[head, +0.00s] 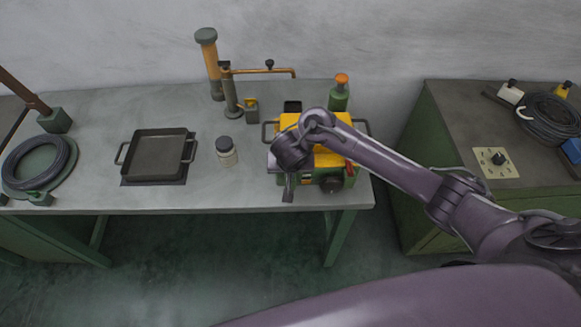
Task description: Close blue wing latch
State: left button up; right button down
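A green machine with a yellow top (335,160) stands near the right end of the grey workbench. It has dark side handles, a dark round knob and a red part at its front right. My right arm reaches in from the right across its top. My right gripper (289,187) points down at the machine's front left, in front of it or touching it; I cannot tell which. Its fingers are too small and overlapped to tell open from shut. I cannot make out a blue wing latch on the machine; the arm and gripper hide part of its front and top. My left gripper is out of view.
A green cabinet (430,130) with cable and a blue object (572,150) stands right, across a gap.

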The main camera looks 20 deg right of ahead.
jog(key=shift+s+f, duration=0.15)
jog(key=shift+f, duration=0.1)
jog(key=c, duration=1.6)
grip_release()
jog(key=shift+w, duration=0.25)
jog(key=shift+r, duration=0.1)
